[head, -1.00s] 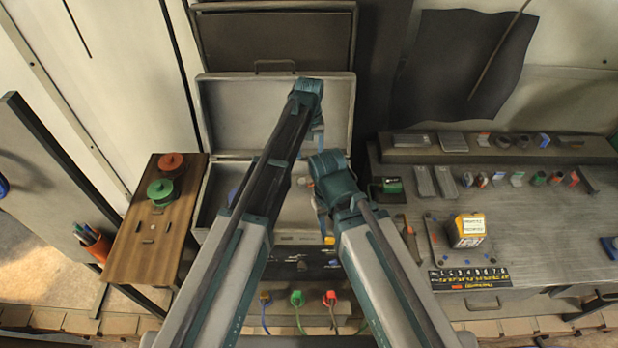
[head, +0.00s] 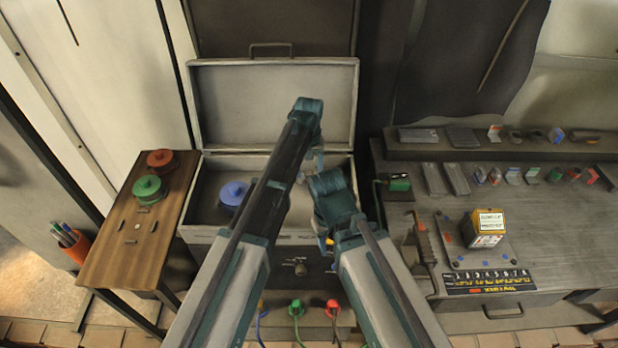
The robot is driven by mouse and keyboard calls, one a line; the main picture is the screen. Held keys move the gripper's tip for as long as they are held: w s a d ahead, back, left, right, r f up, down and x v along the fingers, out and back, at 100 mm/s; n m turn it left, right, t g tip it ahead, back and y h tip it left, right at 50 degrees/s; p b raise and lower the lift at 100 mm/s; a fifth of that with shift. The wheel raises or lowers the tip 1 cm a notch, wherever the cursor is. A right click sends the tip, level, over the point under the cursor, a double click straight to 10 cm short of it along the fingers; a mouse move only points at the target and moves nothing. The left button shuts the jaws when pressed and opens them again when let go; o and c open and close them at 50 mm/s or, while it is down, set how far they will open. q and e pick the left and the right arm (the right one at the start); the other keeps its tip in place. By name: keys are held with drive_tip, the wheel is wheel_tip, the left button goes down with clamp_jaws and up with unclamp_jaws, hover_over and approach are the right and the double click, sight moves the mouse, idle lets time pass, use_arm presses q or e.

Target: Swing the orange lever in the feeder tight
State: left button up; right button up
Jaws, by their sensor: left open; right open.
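An open grey metal case (head: 270,238) stands in front of me with its lid (head: 225,105) raised; I cannot tell whether it is the feeder. A blue spool (head: 233,193) lies inside at the left, partly behind my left arm. No orange lever can be made out clearly. A small yellow-orange bit (head: 329,243) shows at the case's front edge, mostly covered by my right arm, and I cannot tell what it is. My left gripper (head: 318,163) is open over the case, small and partly hidden by its wrist. My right gripper (head: 323,232) is open, lower, near the front edge.
A wooden side table (head: 115,255) at left holds a red spool (head: 161,161) and a green spool (head: 148,188). A grey workbench (head: 560,240) at right carries a yellow-orange box (head: 483,228). Coloured plugs with cables, including a red one (head: 332,306), hang below the case.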

use_arm(q)
drive_tip(key=shift+f, duration=0.2)
clamp_jaws()
idle(0.3)
idle(1.1)
